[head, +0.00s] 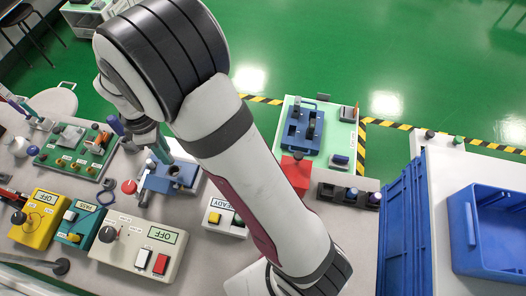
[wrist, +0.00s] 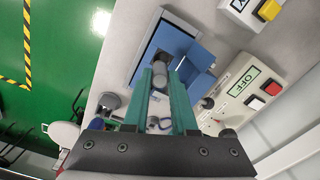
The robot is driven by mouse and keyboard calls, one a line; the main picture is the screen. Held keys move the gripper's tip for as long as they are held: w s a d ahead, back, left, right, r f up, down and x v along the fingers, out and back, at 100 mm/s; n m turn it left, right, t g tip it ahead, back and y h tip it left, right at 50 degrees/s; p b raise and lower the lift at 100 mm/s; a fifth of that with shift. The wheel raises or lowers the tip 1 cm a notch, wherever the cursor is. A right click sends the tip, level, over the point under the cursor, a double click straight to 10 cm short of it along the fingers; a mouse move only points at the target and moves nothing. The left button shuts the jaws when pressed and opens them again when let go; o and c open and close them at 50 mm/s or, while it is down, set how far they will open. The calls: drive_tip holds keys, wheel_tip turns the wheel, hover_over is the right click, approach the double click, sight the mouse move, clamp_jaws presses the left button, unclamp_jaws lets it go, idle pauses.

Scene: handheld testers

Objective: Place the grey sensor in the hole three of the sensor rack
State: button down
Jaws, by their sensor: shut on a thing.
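My gripper (head: 156,150) has teal fingers and is low over a blue fixture (head: 184,182) at the left of the bench. In the wrist view, my gripper (wrist: 161,78) is shut on a grey cylinder (wrist: 159,70), which looks like the grey sensor. The blue fixture (wrist: 197,60) is just beyond the fingertips; I cannot tell whether the cylinder touches it. A dark rack (head: 330,191) with a row of round places stands right of my arm; it may be the sensor rack. Dark round pieces show at its middle and right places. Hole numbers are not readable.
A red block (head: 295,169) stands next to the dark rack. A blue holder (head: 291,130) sits on a pale green board behind it. Yellow (head: 40,218), teal and beige (head: 135,248) control boxes fill the front left. A blue bin (head: 490,232) is at right.

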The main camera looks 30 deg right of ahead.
drive_tip(key=s+d+r+m, duration=0.1)
drive_tip(key=d+r+m, duration=0.85)
drive_tip(key=r, duration=0.25)
drive_tip(key=s+d+r+m, duration=0.3)
drive_tip(key=s+d+m, duration=0.25)
drive_tip(key=d, duration=0.65)
drive_tip(key=s+d+f, duration=0.3)
drive_tip(key=s+d, duration=0.1)
drive_tip(key=s, duration=0.3)
drive_tip(key=s+d+f+m, duration=0.1)
drive_tip(key=s+d+f, duration=0.1)
drive_tip(key=s+d, duration=0.35)
drive_tip(key=s+d+f, duration=0.2)
drive_tip(key=s+f, duration=0.1)
drive_tip(key=s, duration=0.6)
drive_tip(key=s+a+f+m, duration=0.15)
drive_tip(key=s+f, duration=0.25)
drive_tip(key=s, duration=0.5)
approach(327, 192)
drive_tip(key=shift+s, duration=0.35)
drive_tip(key=f, duration=0.4)
drive_tip(key=shift+w, duration=0.35)
drive_tip(key=shift+f, duration=0.25)
